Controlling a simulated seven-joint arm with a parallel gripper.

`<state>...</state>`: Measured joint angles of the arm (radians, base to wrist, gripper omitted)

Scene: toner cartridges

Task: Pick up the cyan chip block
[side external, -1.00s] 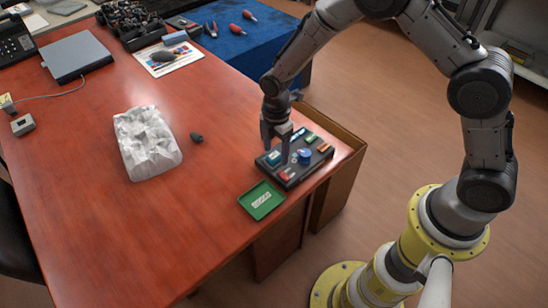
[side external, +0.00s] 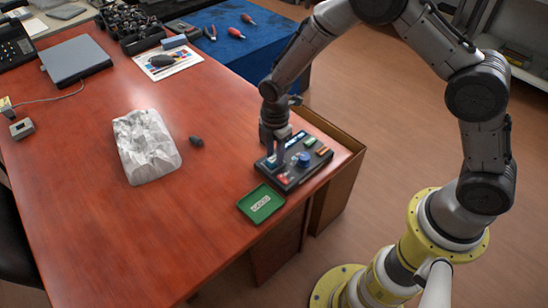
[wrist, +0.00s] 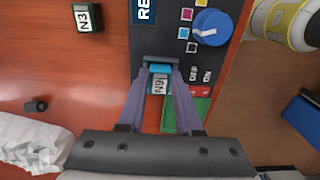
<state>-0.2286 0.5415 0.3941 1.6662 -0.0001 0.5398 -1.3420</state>
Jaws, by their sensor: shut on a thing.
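The cyan chip block (wrist: 159,78) has a bright cyan band and a pale face with an upside-down label. It sits between the fingertips of my gripper (wrist: 161,72) in the wrist view, which are shut on its sides. In the side view my gripper (side external: 275,158) is down at the left part of the black panel (side external: 291,183), and the fingers mostly hide the block. I cannot tell whether the block is clear of the panel.
The panel carries a blue knob (side external: 303,159) and several coloured pieces. A green tray (side external: 249,212) lies in front of it. A block marked N3 (wrist: 87,18) stands on the table. A crumpled white object (side external: 147,147) and a small dark object (side external: 196,141) lie to the left.

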